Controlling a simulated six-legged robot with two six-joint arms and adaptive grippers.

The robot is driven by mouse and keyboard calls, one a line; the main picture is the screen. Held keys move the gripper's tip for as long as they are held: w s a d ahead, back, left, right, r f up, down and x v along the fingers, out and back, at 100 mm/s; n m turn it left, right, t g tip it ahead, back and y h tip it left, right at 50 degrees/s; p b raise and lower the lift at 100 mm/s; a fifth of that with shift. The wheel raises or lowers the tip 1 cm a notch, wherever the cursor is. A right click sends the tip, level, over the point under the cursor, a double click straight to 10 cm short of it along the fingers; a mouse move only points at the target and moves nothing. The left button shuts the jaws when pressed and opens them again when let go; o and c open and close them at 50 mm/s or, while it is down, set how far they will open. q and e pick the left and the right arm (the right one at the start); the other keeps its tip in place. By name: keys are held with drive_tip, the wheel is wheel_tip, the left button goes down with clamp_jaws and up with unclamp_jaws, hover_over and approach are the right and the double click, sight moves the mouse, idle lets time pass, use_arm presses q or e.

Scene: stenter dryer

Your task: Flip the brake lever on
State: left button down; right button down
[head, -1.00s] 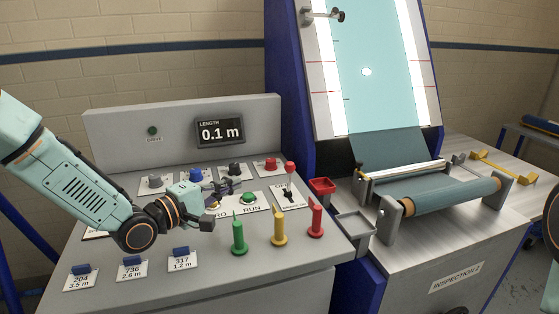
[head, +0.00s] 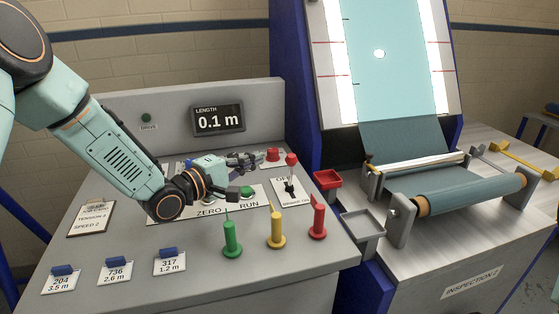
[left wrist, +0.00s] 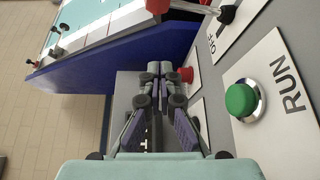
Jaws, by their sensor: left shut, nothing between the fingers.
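The brake lever (head: 291,173) has a red ball knob and stands on a white plate (head: 279,197) on the console, its visible lettering including OFF and BRAKE ON. The knob end points up. In the left wrist view the lever (left wrist: 184,7) shows at the top edge, partly cut off, beside the plate marked OFF (left wrist: 214,42). My left gripper (head: 257,158) is shut and empty, to the left of the lever's knob and apart from it. In the left wrist view its closed fingers (left wrist: 160,72) point below the lever. My right gripper is not in view.
A green RUN button (head: 246,191) sits beneath my left gripper, and a red button (head: 272,155) is close to its tips. Green (head: 232,237), yellow (head: 276,230) and red (head: 318,220) pegs stand in front. A red tray (head: 327,180) lies right of the lever.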

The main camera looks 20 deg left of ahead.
sight(291, 172)
use_arm(q)
drive_tip(key=shift+x, duration=0.95)
drive_tip(key=b+x, duration=0.1)
drive_tip(key=x, duration=0.2)
drive_tip(key=shift+w+d, duration=0.25)
drive_tip(key=shift+w, duration=0.05)
drive_tip(key=shift+d, duration=0.35)
drive_tip(key=shift+s+d+r, duration=0.15)
drive_tip(key=shift+s+d, duration=0.2)
drive_tip(key=shift+s, duration=0.2)
drive_tip(key=shift+s+d+r, duration=0.15)
drive_tip(key=shift+s+d, duration=0.15)
drive_tip(key=shift+s, duration=0.25)
drive_tip(key=shift+s+d+r, duration=0.1)
drive_tip(key=shift+s+d, duration=0.1)
drive_tip(key=shift+d, duration=0.2)
drive_tip(key=shift+w, duration=0.1)
drive_tip(key=shift+a, duration=0.15)
